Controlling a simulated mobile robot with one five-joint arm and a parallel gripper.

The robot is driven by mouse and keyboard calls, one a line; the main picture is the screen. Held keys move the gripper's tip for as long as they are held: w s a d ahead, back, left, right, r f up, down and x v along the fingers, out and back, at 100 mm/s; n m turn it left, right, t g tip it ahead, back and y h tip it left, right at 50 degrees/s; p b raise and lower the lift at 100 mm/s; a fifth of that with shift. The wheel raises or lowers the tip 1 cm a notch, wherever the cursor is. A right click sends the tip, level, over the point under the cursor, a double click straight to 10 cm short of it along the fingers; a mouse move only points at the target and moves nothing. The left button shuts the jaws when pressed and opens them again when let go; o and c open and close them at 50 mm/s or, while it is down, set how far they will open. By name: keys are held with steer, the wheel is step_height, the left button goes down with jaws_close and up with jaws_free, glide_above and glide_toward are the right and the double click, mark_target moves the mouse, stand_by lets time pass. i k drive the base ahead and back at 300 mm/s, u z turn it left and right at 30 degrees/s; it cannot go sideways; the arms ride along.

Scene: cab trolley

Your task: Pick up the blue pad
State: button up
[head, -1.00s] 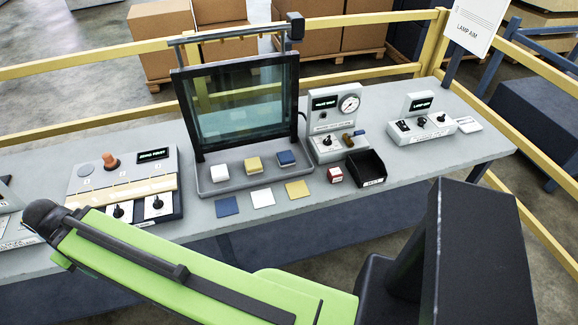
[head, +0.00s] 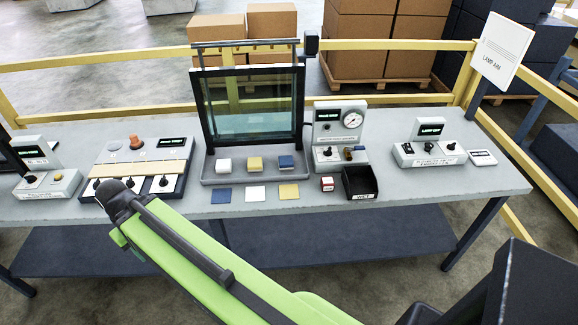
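A blue block-like pad (head: 286,163) sits at the right end of a shallow grey tray (head: 228,178) at the foot of an upright glass panel (head: 252,105). A yellow block (head: 255,164) and a white block (head: 224,166) sit to its left in the same tray. A flat blue square (head: 221,196) lies on the bench in front of the tray, left of a flat white square (head: 255,193) and a flat yellow one (head: 289,191). My green arm crosses the lower picture, apart from the blue pad. My gripper's fingers do not show.
The grey bench (head: 400,190) carries a switch panel (head: 140,168) at left. Right of the tray stand a small red-and-white box (head: 327,184), a black bin (head: 360,183), a gauge box (head: 340,133) and a lamp box (head: 430,148). A yellow rail (head: 400,45) runs behind.

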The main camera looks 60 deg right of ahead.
mark_target(285, 163)
steer(key=z, duration=0.05)
steer(key=i, duration=0.9)
steer(key=u, duration=0.05)
